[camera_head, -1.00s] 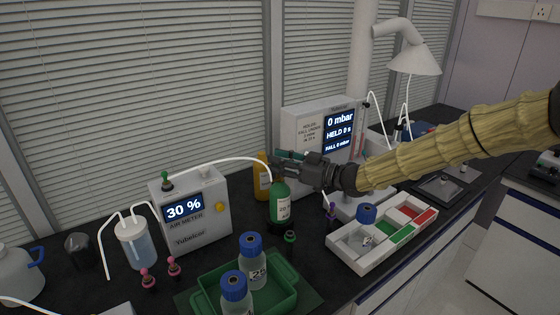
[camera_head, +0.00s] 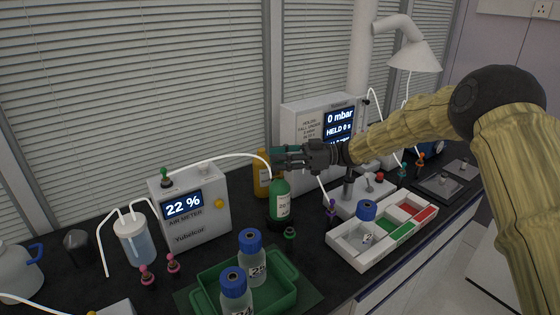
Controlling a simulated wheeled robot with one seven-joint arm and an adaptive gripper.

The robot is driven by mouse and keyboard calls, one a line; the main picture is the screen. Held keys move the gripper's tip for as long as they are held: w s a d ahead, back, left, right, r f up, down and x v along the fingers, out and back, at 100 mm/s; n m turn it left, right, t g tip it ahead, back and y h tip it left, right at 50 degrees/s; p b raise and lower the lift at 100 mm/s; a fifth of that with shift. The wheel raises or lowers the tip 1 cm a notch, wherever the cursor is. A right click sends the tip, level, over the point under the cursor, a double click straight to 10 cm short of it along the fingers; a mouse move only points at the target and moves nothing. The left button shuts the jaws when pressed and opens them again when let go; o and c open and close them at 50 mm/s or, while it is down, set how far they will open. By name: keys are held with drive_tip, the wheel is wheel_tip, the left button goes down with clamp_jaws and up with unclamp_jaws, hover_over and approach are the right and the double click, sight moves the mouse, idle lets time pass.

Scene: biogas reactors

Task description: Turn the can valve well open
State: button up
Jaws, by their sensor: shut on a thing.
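A green gas can (camera_head: 281,199) with a white label stands upright on the dark bench, left of the middle of the bench items. My gripper (camera_head: 281,158) is at the top of the can, reaching in from the right, and is shut on the can's valve. The valve itself is mostly hidden by the fingers. A white tube (camera_head: 225,159) runs from near the can's top to the air meter (camera_head: 191,212), whose display reads 22 %.
A pressure unit (camera_head: 320,125) showing 0 mbar stands behind my gripper. An orange bottle (camera_head: 262,174) is close behind the can. A green tray (camera_head: 279,280) with blue-capped bottles (camera_head: 251,262) is in front. A white sorting tray (camera_head: 352,256) lies to the right.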

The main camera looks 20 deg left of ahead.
drive_tip(key=shift+r+g, duration=0.1)
drive_tip(key=shift+g, duration=0.2)
drive_tip(key=o, duration=1)
drive_tip(key=v, duration=0.7)
drive_tip(key=shift+w+d, duration=0.2)
drive_tip(key=shift+r, duration=0.1)
